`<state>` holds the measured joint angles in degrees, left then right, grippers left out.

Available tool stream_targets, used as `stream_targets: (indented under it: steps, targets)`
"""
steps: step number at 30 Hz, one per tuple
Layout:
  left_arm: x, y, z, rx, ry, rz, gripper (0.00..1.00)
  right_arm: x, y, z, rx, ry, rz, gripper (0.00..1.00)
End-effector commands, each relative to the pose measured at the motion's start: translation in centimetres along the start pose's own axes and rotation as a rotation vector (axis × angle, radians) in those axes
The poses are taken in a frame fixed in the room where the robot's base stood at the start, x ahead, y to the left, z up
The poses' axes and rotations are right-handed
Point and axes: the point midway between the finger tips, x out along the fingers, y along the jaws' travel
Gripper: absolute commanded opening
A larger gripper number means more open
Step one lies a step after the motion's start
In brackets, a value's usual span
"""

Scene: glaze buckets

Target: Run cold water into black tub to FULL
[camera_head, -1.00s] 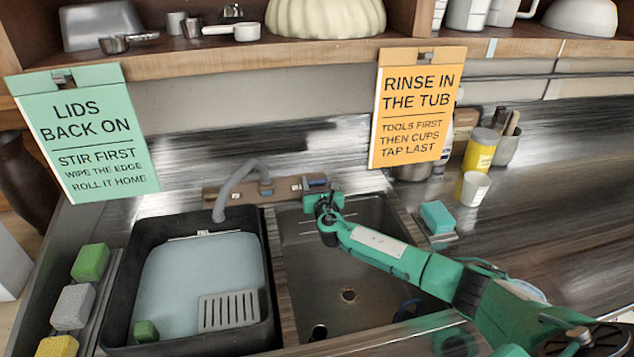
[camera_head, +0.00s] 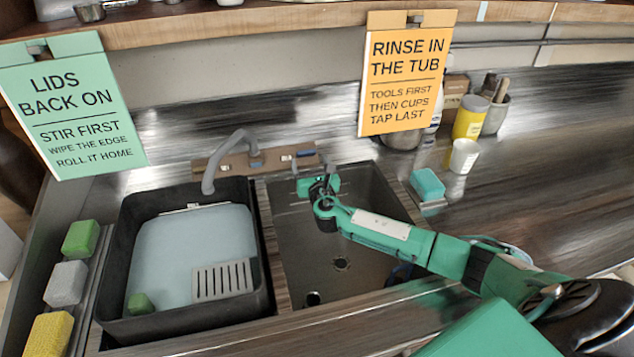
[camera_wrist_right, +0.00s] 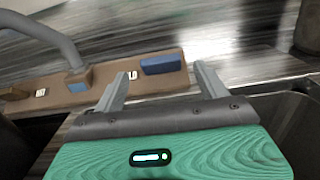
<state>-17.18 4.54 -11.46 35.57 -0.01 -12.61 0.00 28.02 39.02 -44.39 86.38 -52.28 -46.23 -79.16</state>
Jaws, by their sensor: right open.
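The black tub (camera_head: 180,329) stands in the left basin and holds pale blue water (camera_head: 180,248) to well up its walls. A pale strip (camera_head: 193,207) shows on its far inner wall; any marking is too small to read. The grey tap spout (camera_head: 212,168) arches over the tub's far edge; I see no stream. A blue lever (camera_head: 305,153) sits at the right of the brown tap base (camera_head: 210,165). It also shows in the right wrist view (camera_wrist_right: 160,64). My right gripper (camera_wrist_right: 160,76) is open and empty, just short of this lever. My left gripper is not in view.
A grey slotted grate (camera_head: 223,280) and a green sponge (camera_head: 140,303) are in the tub. The right sink basin (camera_head: 350,235) lies under my right arm. A teal sponge (camera_head: 427,184), white cup (camera_head: 464,156) and yellow canister (camera_head: 470,118) stand to its right. Sponges line the left edge.

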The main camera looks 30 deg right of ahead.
Motion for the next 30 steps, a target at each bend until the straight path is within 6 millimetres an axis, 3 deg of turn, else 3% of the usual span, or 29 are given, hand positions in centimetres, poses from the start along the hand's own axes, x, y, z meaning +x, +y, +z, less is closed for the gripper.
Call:
stream_targets:
  steps: [6, 13, 30]
  targets:
    - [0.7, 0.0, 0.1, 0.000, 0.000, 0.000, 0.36, -4.5, -0.1, -0.2, 0.000, 0.001, 0.001, 0.75]
    - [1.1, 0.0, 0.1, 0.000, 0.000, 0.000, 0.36, -7.6, 0.0, -0.1, 0.000, 0.000, 0.000, 0.75]
    - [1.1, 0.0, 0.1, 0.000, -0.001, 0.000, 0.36, -8.4, 0.0, 0.1, 0.000, -0.001, -0.001, 0.75]
